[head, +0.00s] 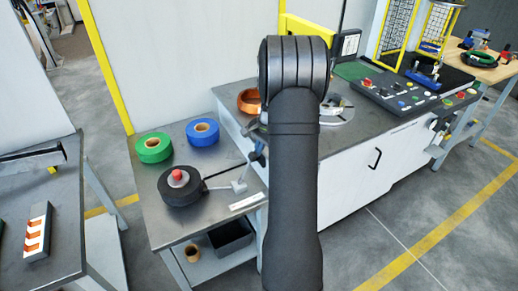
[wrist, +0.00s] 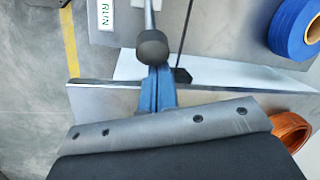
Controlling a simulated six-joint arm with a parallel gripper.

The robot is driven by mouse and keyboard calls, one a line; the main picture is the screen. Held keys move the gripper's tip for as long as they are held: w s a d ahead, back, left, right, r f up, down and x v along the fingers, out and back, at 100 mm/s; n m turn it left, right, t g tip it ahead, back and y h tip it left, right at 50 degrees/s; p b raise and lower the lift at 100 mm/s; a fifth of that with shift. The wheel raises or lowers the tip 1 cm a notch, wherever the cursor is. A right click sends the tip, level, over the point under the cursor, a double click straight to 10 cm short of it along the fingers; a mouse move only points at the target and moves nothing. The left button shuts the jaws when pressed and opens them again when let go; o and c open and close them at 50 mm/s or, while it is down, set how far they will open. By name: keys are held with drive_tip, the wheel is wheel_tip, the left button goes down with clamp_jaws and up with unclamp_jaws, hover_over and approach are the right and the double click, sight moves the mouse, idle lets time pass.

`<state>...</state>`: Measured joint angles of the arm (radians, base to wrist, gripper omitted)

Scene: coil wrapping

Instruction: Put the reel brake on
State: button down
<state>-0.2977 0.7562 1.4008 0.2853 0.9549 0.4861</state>
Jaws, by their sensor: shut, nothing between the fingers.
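The reel brake shows as a thin metal lever with a dark ball knob (wrist: 152,47), beside a white plate marked RUN (wrist: 107,15) in the wrist view. In the head view the lever rises at a slant from a small grey base (head: 240,186), right of the black reel (head: 182,190) with its red knob (head: 177,175). My gripper (wrist: 156,72) has blue fingers, shut and empty. The fingertips are close to the ball knob, which partly covers them; I cannot tell whether they touch. My dark arm covers the middle of the head view.
Green (head: 153,147) and blue (head: 202,131) rolls lie behind the reel. A copper-coloured ring (head: 249,101) is on the bench, partly behind my arm. A control panel (head: 415,94) is to the right. A dark bin (head: 231,237) sits on the lower shelf.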

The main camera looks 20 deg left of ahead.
drive_tip(key=shift+s+a, duration=0.1)
drive_tip(key=shift+s+a+r+t+h, duration=0.7)
drive_tip(key=shift+s+a, duration=0.15)
drive_tip(key=shift+a, duration=0.05)
drive_tip(key=s+a+t+h, duration=0.3)
drive_tip(key=s+a+h, duration=0.1)
drive_tip(key=s+a, duration=0.3)
drive_tip(key=shift+s+a+r+n+t, duration=0.3)
drive_tip(key=shift+s+a+t, duration=0.1)
drive_tip(key=shift+s, duration=0.1)
drive_tip(key=shift+s+f, duration=0.1)
drive_tip(key=shift+f, duration=0.05)
drive_tip(key=a+v, duration=0.1)
drive_tip(key=v, duration=0.8)
drive_tip(key=shift+s, duration=0.5)
drive_tip(key=shift+w, duration=0.1)
